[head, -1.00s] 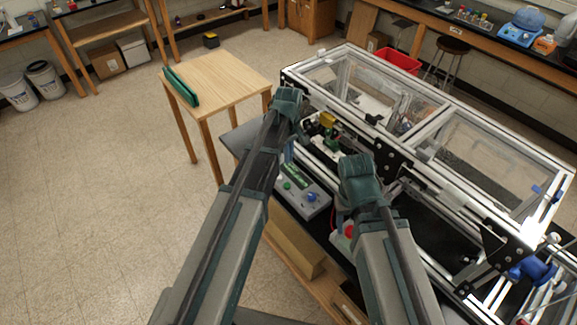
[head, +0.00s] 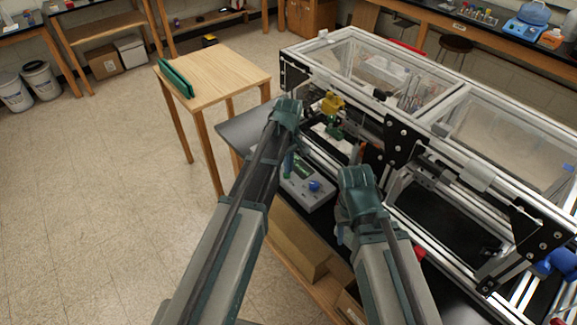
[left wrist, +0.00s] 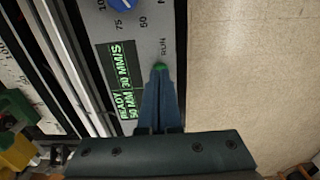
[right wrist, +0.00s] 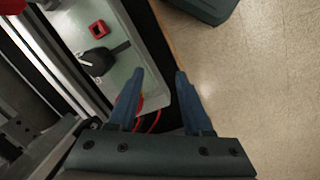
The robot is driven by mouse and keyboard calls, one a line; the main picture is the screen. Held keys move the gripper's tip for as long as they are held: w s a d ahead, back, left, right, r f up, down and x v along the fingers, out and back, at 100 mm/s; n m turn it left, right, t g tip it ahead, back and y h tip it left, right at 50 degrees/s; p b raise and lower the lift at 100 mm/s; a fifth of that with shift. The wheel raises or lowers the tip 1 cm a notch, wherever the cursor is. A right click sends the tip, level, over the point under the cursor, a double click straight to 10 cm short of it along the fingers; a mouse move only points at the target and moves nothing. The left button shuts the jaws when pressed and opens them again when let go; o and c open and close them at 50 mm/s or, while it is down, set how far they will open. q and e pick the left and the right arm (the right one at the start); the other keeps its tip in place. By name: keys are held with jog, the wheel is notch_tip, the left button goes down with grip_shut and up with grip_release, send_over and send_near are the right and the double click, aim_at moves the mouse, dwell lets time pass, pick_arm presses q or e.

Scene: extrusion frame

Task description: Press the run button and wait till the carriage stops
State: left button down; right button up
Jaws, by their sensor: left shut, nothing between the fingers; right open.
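The grey control box (head: 306,192) sits at the front of the frame, with a blue knob (head: 314,186) and a green display. In the left wrist view the display (left wrist: 122,80) reads READY, 50 MM, 30 MM/S. The green run button (left wrist: 160,67) beside the RUN label is mostly covered by my left fingertips. My left gripper (left wrist: 160,75) is shut and empty, its tips at the button; I cannot tell whether they touch. A yellow and green part (head: 332,104), possibly the carriage, is inside the frame. My right gripper (right wrist: 160,73) is open and empty.
The aluminium extrusion frame (head: 440,118) with clear panels fills the right side. A wooden table (head: 215,75) stands behind left; open floor lies left.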

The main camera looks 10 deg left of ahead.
pick_arm(q)
jog(key=shift+f+b, duration=0.3)
jog(key=shift+f, duration=0.4)
pick_arm(e)
jog(key=shift+f, duration=0.75)
